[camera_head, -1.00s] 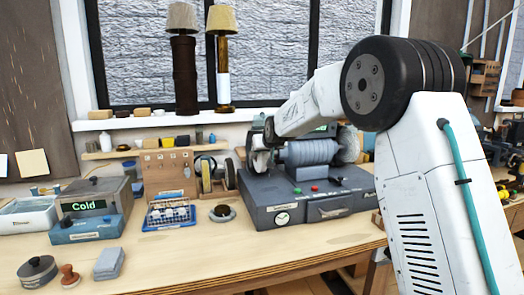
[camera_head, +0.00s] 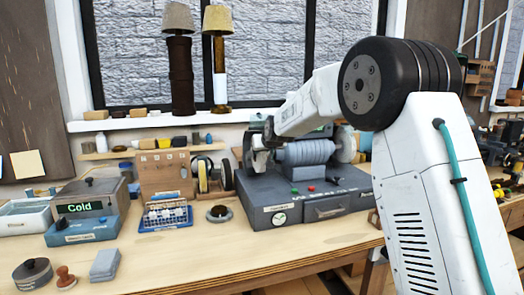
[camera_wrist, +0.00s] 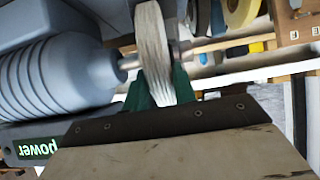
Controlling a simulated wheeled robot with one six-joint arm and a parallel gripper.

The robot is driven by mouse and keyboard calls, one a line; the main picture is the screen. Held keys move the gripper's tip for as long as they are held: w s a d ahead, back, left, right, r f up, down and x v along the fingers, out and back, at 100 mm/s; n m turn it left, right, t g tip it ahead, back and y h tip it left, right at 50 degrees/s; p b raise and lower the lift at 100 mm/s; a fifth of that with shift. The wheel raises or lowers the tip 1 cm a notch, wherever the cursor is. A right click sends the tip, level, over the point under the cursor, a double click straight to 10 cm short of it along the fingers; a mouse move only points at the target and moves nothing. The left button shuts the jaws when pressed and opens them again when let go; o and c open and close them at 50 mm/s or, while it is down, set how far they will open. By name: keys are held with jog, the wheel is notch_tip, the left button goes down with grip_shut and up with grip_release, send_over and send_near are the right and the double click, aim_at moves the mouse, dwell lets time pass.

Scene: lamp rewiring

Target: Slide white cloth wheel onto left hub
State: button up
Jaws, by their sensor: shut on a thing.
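The white cloth wheel (camera_wrist: 153,50) stands edge-on in the wrist view, between the green fingers of my gripper (camera_wrist: 160,90). My gripper is shut on it. The grey motor (camera_wrist: 72,72) is just left of the wheel there, and its short metal shaft (camera_wrist: 130,62) reaches the wheel's face. I cannot tell how far the wheel sits on the hub. In the head view the polishing machine (camera_head: 300,200) stands on the bench, with my gripper (camera_head: 258,158) at the left end of its motor (camera_head: 305,152). My arm partly hides that end.
A pale wheel (camera_head: 346,145) is on the motor's right end. Left of the machine are tape-like rolls (camera_head: 212,175), a small dish (camera_head: 219,213), a blue tray (camera_head: 167,215) and a brown board (camera_head: 165,172).

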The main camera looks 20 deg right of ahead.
jog(key=shift+d, duration=0.2)
jog(key=o, duration=0.9)
jog(key=shift+o, duration=0.2)
